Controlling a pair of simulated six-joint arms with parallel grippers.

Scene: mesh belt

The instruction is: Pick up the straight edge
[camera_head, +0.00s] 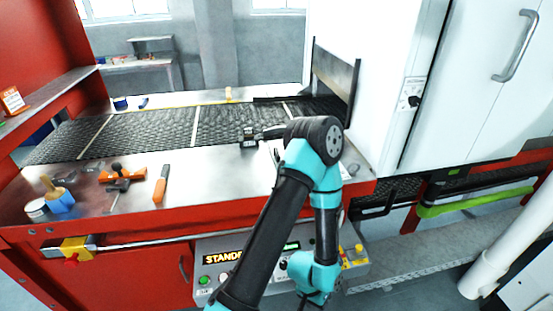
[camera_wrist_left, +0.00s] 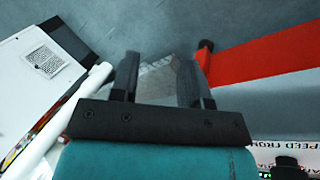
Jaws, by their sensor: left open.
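I cannot surely pick out the straight edge. A long thin yellow strip (camera_head: 190,103) lies along the back edge of the mesh belt (camera_head: 150,128) in the head view, but I cannot tell if that is it. My left arm rises over the front ledge and bends back down, so its gripper does not show there. In the left wrist view my left gripper (camera_wrist_left: 158,85) is open, its two dark fingers apart over the grey floor. A pale grey patch shows between them, apparently beyond the fingers; I cannot tell what it is. My right gripper is not in view.
A white cabinet (camera_head: 385,70) stands right. The control panel (camera_head: 215,275) is below.

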